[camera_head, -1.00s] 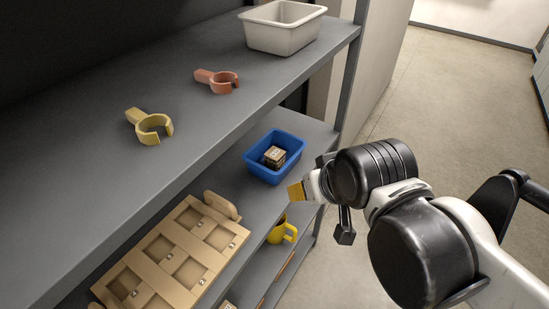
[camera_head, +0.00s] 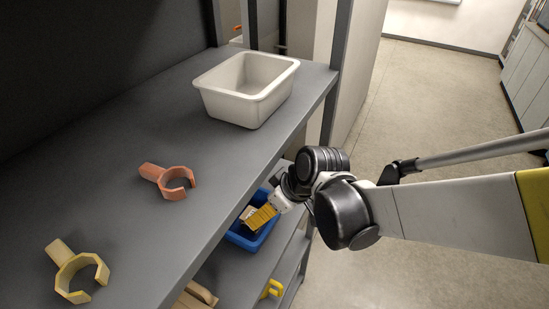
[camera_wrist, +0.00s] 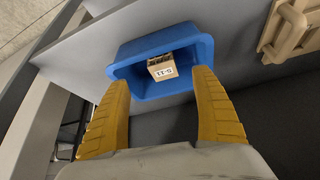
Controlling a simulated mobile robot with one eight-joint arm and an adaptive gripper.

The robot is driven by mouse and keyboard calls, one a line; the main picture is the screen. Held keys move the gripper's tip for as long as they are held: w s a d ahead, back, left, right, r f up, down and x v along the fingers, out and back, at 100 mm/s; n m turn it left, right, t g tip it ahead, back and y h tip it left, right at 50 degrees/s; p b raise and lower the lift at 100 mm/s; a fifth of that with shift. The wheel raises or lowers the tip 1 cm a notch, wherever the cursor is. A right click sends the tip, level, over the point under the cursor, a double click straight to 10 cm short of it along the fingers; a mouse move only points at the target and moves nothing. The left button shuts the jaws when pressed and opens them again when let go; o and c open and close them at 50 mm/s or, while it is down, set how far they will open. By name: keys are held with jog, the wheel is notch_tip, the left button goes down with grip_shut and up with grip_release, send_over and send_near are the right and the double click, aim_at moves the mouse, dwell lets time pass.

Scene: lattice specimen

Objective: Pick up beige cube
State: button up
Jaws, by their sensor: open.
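In the head view the blue bin (camera_head: 240,240) is partly covered by my gripper, and only a little of the cube shows. My gripper (camera_wrist: 165,92) has yellow fingers spread wide and empty. The cube appears between and beyond the fingertips in the wrist view, with no visible contact. In the head view my gripper (camera_head: 255,218) is over the bin.
The upper shelf (camera_head: 120,180) overhangs beside my gripper. It carries a white bin (camera_head: 245,105), an orange open-ring clip (camera_head: 170,182) and a yellow one (camera_head: 75,270). A yellow mug (camera_head: 272,288) and a wooden tray (camera_wrist: 290,30) are near the blue bin. The floor at right is clear.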

aim_at(251, 214)
jog(key=b+x, duration=0.1)
jog(key=x, duration=0.3)
jog(key=a+b+x, duration=0.1)
jog(key=b+x, duration=0.1)
jog(key=x, duration=0.3)
jog(key=shift+r+b, duration=0.2)
jog(key=shift+b, duration=0.1)
jog(key=shift+d+r, duration=0.1)
jog(key=c, duration=1.3)
